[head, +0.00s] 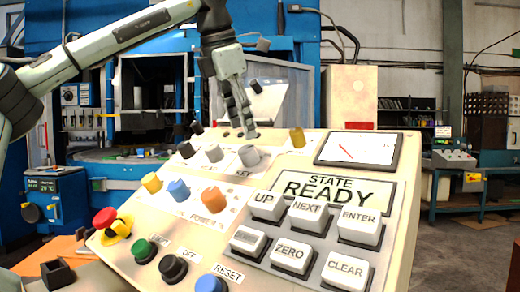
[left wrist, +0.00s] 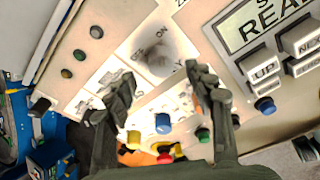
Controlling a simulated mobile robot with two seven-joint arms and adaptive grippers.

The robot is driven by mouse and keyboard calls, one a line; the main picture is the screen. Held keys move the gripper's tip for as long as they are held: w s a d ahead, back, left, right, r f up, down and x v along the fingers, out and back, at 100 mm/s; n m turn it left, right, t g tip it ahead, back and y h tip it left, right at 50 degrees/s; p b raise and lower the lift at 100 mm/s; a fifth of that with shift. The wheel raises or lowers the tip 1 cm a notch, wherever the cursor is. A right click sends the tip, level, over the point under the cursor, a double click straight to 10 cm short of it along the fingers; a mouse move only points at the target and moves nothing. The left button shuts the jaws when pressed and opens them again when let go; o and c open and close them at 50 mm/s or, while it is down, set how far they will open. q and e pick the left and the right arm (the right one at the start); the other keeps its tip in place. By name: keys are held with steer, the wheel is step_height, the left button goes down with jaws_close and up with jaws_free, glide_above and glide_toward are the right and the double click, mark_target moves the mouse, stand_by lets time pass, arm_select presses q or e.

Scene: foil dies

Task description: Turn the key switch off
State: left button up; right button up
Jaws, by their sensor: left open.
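The key switch (head: 250,156) is a grey knob on the sloped control panel (head: 305,147), above the printed word KEY. In the left wrist view the key switch (left wrist: 160,52) is a blurred grey knob on a pale plate marked OFF and ON. Which mark it points to I cannot tell. My left gripper (head: 246,130) comes down from above, its fingertips just over the key switch in the head view. In the left wrist view its two fingers (left wrist: 158,85) are apart with nothing between them, and the knob shows beyond their tips. My right gripper is in neither view.
A red emergency button (head: 105,218) and labelled push keys (head: 308,215) sit lower. Space above the panel's right side is clear.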

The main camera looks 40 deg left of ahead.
mark_target(247, 147)
arm_select(q)
steer(key=x, duration=0.5)
steer(key=shift+s+f, duration=0.1)
steer(key=shift+f, duration=0.15)
steer(key=shift+w+a+f, duration=0.1)
steer(key=shift+w+f, duration=0.1)
steer(key=shift+f, duration=0.15)
steer(key=shift+w+f, duration=0.15)
steer(key=shift+f, duration=0.1)
steer(key=c, duration=1.1)
steer(key=shift+c, duration=0.3)
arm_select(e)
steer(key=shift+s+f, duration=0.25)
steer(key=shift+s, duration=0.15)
